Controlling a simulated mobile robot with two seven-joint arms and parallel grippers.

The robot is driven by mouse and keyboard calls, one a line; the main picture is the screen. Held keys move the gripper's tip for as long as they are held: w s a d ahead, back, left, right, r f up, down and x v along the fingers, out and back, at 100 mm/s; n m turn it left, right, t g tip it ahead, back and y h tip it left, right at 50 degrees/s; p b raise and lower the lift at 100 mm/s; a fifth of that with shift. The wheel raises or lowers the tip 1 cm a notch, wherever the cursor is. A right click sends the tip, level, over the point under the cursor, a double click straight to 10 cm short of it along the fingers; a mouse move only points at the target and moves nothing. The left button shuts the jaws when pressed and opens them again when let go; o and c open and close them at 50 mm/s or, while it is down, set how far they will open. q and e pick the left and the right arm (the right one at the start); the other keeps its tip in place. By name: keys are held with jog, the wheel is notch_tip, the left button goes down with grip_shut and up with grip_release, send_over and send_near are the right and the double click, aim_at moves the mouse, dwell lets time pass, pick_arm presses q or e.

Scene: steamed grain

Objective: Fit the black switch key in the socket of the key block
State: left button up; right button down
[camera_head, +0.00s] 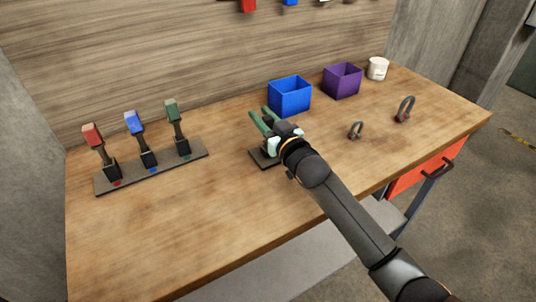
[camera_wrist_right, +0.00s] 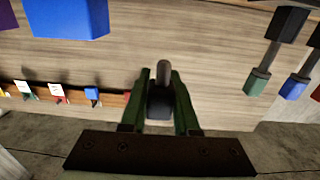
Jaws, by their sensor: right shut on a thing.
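My right gripper (camera_head: 263,122) has green fingers and is over the middle of the table. In the right wrist view its fingers (camera_wrist_right: 160,84) are shut on a black piece with a grey rounded end, which looks like the black switch key (camera_wrist_right: 159,104). A low dark base (camera_head: 259,160), apparently the key block, lies on the table under the gripper. The gripper and wrist cover most of it, so its socket is hidden. I cannot tell whether the key touches the block. My left gripper is not in view.
A dark rack (camera_head: 196,152) with red, blue and green switches stands at left. A blue bin (camera_head: 290,98), a purple bin (camera_head: 342,81) and a white mug (camera_head: 377,68) stand along the back. The front left table is clear.

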dwell(0.3)
jog(key=shift+f+b, duration=0.3)
jog(key=shift+f, duration=0.55)
